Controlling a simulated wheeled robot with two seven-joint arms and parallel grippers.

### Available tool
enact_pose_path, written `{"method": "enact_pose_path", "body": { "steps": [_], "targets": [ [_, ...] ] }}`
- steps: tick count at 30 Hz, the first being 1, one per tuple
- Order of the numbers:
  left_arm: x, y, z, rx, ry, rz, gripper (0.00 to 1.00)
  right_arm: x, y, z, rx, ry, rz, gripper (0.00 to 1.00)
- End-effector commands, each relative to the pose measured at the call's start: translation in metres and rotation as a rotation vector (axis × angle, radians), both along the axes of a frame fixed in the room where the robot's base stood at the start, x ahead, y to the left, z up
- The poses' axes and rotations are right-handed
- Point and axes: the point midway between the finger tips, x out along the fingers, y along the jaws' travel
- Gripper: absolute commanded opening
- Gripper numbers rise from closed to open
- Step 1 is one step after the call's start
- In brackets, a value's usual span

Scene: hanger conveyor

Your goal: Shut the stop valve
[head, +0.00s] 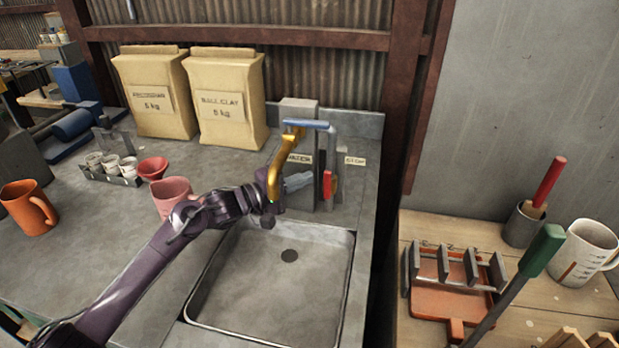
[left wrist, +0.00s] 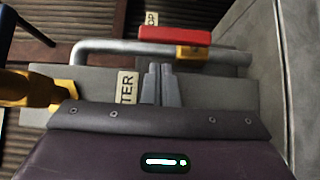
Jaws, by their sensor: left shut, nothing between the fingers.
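The stop valve has a red lever (head: 328,184) at the right end of the counter, behind the sink. In the left wrist view the red lever (left wrist: 174,34) lies roughly parallel to a grey pipe (left wrist: 120,47), over a small brass body (left wrist: 193,52). My left gripper (head: 297,182) is shut and empty, its fingertips pointing toward the lever from the left. In the left wrist view the closed fingers (left wrist: 160,82) are below the pipe and lever, with a visible gap.
A brass tap (head: 280,165) with a blue lever (head: 308,125) stands close beside my left gripper. The sink (head: 275,290) lies below. Two clay bags (head: 228,130), a pink mug (head: 170,192) and a red bowl (head: 152,167) stand left. A wooden table (head: 535,325) is at right.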

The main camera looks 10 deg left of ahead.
Motion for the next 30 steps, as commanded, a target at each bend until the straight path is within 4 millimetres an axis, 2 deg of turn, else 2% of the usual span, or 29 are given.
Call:
{"method": "enact_pose_path", "body": {
  "steps": [6, 19, 30],
  "targets": [
    [0.000, -0.018, 0.001, 0.000, -0.001, 0.001, 0.00, 0.003, -0.001, 0.006, -0.001, -0.004, 0.001, 0.25],
    [0.000, -0.020, 0.001, -0.001, -0.002, 0.002, 0.00, -0.001, -0.006, 0.006, -0.006, 0.001, 0.001, 0.25],
    [0.000, -0.023, 0.004, -0.001, -0.001, 0.001, 0.00, -0.002, -0.006, 0.016, -0.007, 0.003, 0.000, 0.25]
  ]
}}
